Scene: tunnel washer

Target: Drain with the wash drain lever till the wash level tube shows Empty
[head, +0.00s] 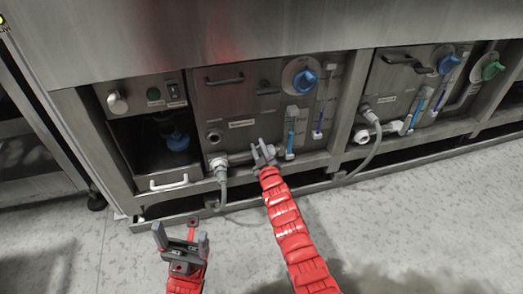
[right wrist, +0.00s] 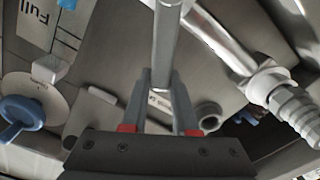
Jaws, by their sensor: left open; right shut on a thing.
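My right gripper (head: 263,151) is shut at the lower edge of the middle panel, beside the pipe fitting. In the right wrist view its fingers (right wrist: 160,80) close around a grey metal bar, which looks like the drain lever (right wrist: 166,38). In the head view the lever is mostly hidden by the gripper. A level tube with blue liquid (head: 291,131) stands right of the gripper, and a second tube with purple liquid (head: 318,122) is beside it. I cannot read which is the wash tube. My left gripper (head: 180,238) is open and empty above the floor.
A blue knob (head: 305,80) sits above the tubes. A drain pipe with a hose fitting (head: 219,163) is left of the right gripper. A similar panel (head: 400,85) is to the right. An open bay with a white handle (head: 168,183) is left. The floor in front is clear.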

